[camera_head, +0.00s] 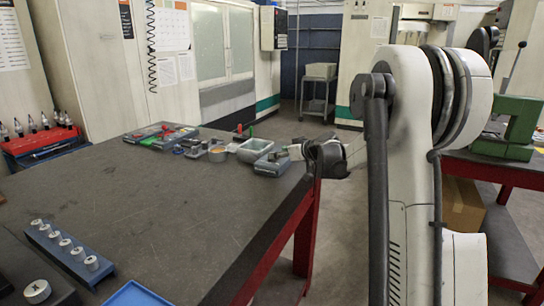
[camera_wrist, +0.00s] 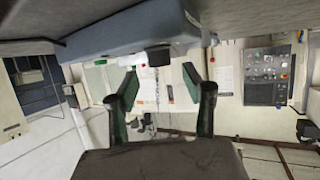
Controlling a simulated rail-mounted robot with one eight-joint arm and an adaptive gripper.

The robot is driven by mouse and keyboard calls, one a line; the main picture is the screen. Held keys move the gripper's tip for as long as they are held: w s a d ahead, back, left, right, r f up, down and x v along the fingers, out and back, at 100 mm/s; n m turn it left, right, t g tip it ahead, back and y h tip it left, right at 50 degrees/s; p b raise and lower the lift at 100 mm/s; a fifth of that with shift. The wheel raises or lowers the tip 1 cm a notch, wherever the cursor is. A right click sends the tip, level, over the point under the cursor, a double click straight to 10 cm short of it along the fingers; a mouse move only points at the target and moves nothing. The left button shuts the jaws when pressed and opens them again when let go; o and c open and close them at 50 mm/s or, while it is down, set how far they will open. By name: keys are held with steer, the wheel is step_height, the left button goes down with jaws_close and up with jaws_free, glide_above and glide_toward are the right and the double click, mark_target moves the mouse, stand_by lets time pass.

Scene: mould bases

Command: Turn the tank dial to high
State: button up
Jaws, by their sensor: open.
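A blue-grey box with a small dark knob on top, which looks like the tank dial's housing (camera_head: 270,168), stands near the far right edge of the workbench. In the wrist view the blue-grey body (camera_wrist: 120,38) spans the top, with the black knob (camera_wrist: 158,56) sticking out from it. My gripper (camera_head: 297,152) is just right of the box in the head view, low and close to it. In the wrist view my gripper (camera_wrist: 160,80) has its two green-padded fingers spread apart, with nothing between them. The knob shows between and beyond the fingertips. Dial markings cannot be read.
A grey open tub (camera_head: 255,146) stands behind the box. Several small parts and coloured trays (camera_head: 165,135) lie to its left. A blue rack with several white-topped pegs (camera_head: 66,250) is at the near left. The middle of the workbench (camera_head: 180,195) is clear.

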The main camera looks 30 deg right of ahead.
steer(key=shift+x, duration=2.5)
steer(key=shift+c, duration=0.5)
jaws_close()
